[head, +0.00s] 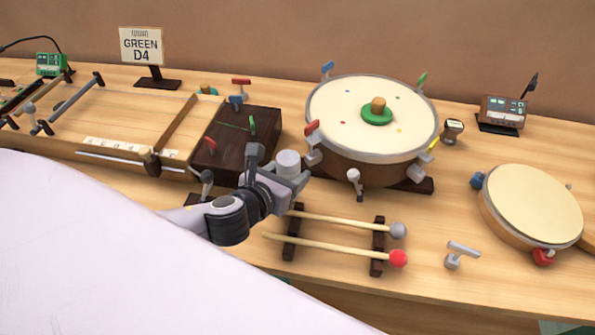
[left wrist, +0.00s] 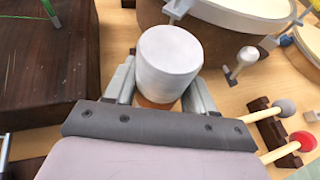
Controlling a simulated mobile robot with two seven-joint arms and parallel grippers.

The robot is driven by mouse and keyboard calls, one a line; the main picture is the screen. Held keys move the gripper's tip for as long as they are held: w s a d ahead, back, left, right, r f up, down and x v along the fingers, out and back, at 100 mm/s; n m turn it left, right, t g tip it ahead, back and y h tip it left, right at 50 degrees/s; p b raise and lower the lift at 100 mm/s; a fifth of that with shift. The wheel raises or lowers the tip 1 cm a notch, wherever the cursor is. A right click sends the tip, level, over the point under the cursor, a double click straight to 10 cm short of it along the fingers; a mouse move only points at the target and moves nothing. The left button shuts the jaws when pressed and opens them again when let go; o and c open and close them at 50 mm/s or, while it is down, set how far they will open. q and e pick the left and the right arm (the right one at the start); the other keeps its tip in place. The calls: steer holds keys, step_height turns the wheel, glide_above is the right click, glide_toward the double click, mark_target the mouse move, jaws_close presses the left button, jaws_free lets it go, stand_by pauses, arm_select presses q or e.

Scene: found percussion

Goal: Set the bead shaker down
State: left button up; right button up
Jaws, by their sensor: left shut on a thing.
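The bead shaker (head: 288,163) is a small pale grey-white cylinder with a tan lower part. My left gripper (head: 272,180) is shut on it, between the dark wooden box and the large drum. In the left wrist view the shaker (left wrist: 168,62) stands between the two fingers (left wrist: 160,85), its flat end facing the camera. Wooden table shows around it, and I cannot tell whether its bottom touches the table. My right gripper is not in view.
The large drum (head: 345,110) stands just right of the shaker. Two mallets (head: 340,247) lie on dark rests in front. The dark box (head: 232,150) is at left.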

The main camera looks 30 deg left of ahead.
arm_select(q)
steer(key=shift+w+f, duration=0.1)
steer(key=shift+f, duration=0.5)
steer(key=x, duration=0.4)
steer(key=shift+w+r, duration=0.1)
steer(key=shift+r, duration=0.25)
steer(key=shift+f, duration=0.15)
steer(key=shift+f, duration=0.1)
steer(key=o, duration=1.1)
steer(key=shift+f, duration=0.1)
